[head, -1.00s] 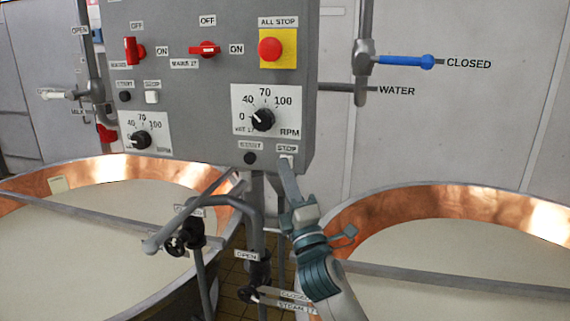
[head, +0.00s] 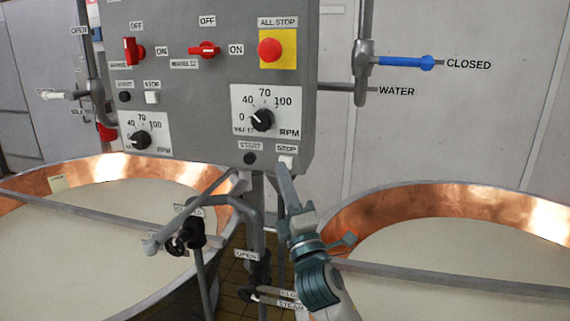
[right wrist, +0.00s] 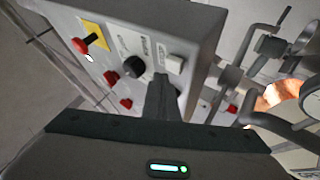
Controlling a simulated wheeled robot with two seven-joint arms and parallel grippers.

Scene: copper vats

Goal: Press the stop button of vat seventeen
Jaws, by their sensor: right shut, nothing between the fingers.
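The stop button of vat seventeen (head: 286,161) is a small white square under its STOP label, at the lower right of the grey control panel (head: 190,95). It also shows in the right wrist view (right wrist: 175,64). The label by the dial above it reads VAT 17. My right gripper (head: 282,168) is shut and empty. Its tips are right at the button's lower left edge in the head view, and just below it in the right wrist view (right wrist: 163,80). I cannot tell whether they touch it. My left gripper is not in view.
A black start button (head: 250,158) sits left of the stop button, and the RPM dial (head: 262,119) above. The red all stop button (head: 270,49) is higher up. Pipes and valves stand below the panel, between two copper vats (head: 400,208).

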